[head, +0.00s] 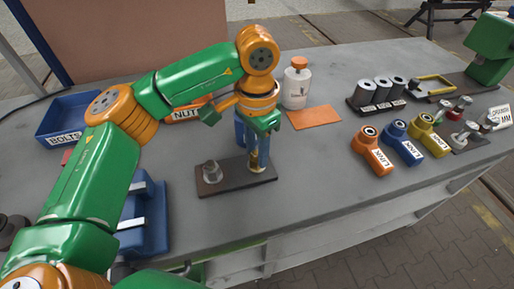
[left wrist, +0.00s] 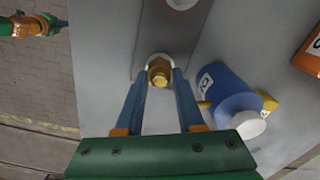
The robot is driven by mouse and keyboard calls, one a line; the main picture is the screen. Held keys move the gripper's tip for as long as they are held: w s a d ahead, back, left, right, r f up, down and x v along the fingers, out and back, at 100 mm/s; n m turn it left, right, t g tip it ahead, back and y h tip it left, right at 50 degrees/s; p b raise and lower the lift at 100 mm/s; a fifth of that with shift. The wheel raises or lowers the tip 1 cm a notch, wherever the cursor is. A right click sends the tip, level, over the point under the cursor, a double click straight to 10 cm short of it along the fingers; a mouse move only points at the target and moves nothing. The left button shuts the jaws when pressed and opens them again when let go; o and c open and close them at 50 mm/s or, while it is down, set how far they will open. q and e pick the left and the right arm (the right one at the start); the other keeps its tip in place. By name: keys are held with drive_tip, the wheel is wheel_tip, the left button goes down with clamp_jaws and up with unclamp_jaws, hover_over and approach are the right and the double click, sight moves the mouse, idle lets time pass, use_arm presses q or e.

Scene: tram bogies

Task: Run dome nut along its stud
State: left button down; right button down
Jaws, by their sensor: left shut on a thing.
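The brass dome nut (head: 254,168) is upright at the right end of a dark base plate (head: 225,185). In the left wrist view the dome nut (left wrist: 159,76) sits between my two blue-grey fingers, with a pale ring behind it. My left gripper (head: 259,160) points down over the plate and is shut on the dome nut; it also shows in the left wrist view (left wrist: 160,82). The stud under the nut is hidden. A grey nut-like fitting (head: 212,172) stands at the plate's left end.
Labelled link parts (head: 372,152) stand right.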

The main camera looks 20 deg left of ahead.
sight(256, 155)
use_arm(q)
drive_tip(key=shift+w+r+m, duration=0.1)
drive_tip(key=shift+m, duration=0.7)
drive_tip(key=c, duration=0.5)
unclamp_jaws()
wheel_tip(256, 155, up, 7)
drive_tip(key=shift+r, duration=0.1)
